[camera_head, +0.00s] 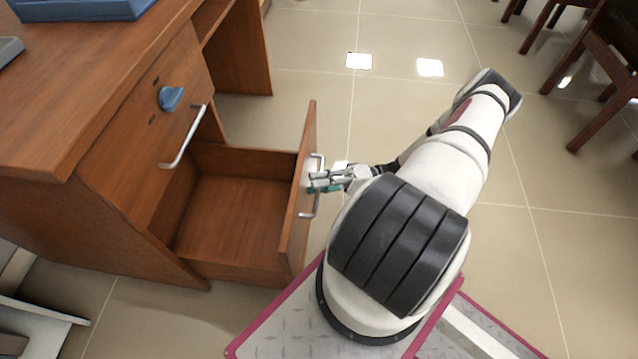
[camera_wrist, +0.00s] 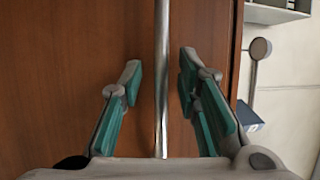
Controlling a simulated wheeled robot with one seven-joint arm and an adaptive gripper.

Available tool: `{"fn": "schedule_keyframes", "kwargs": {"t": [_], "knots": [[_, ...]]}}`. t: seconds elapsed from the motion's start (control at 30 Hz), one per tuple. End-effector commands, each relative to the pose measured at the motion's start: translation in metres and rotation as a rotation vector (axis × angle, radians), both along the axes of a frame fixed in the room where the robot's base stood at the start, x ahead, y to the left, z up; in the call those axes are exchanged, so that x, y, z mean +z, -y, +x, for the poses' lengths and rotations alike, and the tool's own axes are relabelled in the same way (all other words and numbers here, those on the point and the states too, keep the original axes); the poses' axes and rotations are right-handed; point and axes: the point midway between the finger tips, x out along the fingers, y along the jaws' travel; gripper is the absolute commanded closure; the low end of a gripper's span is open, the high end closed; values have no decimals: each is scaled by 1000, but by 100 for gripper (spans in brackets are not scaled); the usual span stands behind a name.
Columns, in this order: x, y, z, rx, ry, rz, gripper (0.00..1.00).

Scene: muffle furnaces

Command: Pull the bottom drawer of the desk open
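The desk's bottom drawer (camera_head: 235,215) is pulled far out, and its empty brown inside shows in the head view. Its upright front panel (camera_head: 296,225) carries a silver bar handle (camera_head: 317,207). My gripper (camera_head: 318,183) is at this handle, on the outer side of the panel. In the wrist view the handle (camera_wrist: 161,70) runs between the two teal-padded fingers of my gripper (camera_wrist: 160,95), against the brown drawer front (camera_wrist: 60,60). A gap shows on both sides of the bar, so the fingers are open around it.
The desk (camera_head: 110,90) stands at left, with a closed upper drawer (camera_head: 150,120) bearing its own handle (camera_head: 183,140) and a blue knob-like thing (camera_head: 171,98). Chairs (camera_head: 590,80) stand at top right. Tiled floor (camera_head: 400,110) is free beyond my arm.

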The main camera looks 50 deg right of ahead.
Motion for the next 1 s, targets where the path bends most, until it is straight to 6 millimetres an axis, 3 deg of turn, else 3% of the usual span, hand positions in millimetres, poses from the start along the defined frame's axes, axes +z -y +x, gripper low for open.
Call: {"fn": "schedule_keyframes", "kwargs": {"t": [0.27, 0.7, 1.0], "knots": [[-2, 8, -4, -2, 0, 0, 70], [-17, 77, -46, -2, 0, -2, 70], [-22, 100, -60, 0, 1, 1, 70]]}}
